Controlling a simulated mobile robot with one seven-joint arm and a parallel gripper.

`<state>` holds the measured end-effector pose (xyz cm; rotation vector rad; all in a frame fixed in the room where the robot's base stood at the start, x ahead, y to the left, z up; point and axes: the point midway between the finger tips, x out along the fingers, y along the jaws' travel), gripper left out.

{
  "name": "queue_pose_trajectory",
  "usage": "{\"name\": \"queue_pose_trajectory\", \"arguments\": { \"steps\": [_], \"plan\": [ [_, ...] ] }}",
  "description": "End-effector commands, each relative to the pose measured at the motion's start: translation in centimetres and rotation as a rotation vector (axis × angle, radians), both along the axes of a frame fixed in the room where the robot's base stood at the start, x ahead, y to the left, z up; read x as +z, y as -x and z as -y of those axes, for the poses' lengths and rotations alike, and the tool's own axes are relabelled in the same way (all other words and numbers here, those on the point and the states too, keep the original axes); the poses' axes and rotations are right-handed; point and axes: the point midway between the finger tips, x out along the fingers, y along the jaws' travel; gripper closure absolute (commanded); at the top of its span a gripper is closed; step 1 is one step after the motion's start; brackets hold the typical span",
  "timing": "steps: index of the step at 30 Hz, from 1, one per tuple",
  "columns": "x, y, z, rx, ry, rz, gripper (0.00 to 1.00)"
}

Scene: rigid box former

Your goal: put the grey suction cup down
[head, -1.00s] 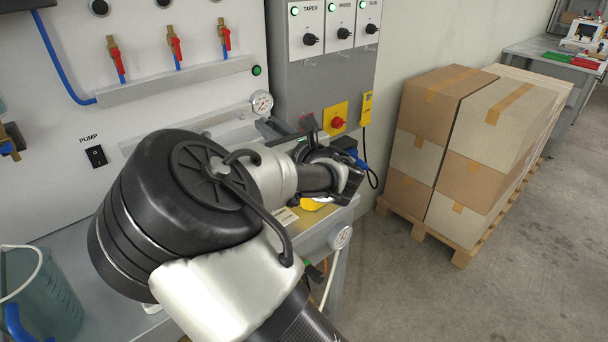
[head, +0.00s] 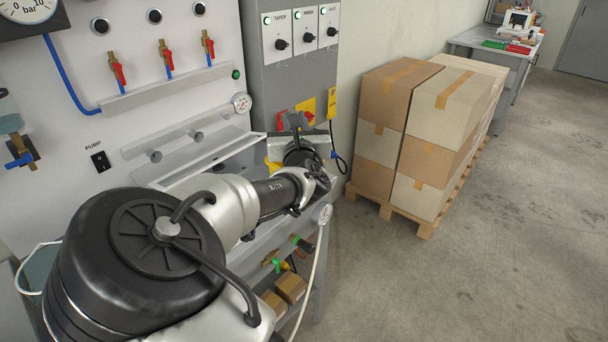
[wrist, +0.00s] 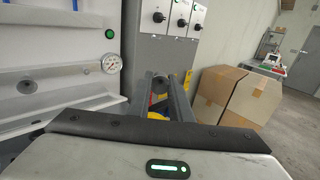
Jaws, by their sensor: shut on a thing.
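My gripper (head: 292,122) reaches over the far right end of the grey workbench, seen from behind in the head view. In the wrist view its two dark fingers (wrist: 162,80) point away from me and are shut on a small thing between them. That thing is mostly hidden; I take it to be the grey suction cup, but its shape cannot be made out. A yellow part (wrist: 157,98) shows between and below the fingers.
A grey control box (head: 292,60) with knobs stands behind the bench. A pressure gauge (head: 241,103) is on the white panel at left. Stacked cartons (head: 430,130) stand on a pallet (head: 428,229) at right. The floor in front of them is clear.

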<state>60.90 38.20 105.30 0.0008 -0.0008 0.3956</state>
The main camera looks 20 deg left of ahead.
Motion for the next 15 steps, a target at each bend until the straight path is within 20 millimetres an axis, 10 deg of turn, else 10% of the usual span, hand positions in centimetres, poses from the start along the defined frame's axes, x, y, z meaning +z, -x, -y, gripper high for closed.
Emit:
{"name": "queue_pose_trajectory", "arguments": {
  "steps": [15],
  "plan": [
    [-7.0, 0.0, 0.0, -0.001, 0.003, -0.002, 1.0]
  ]
}}
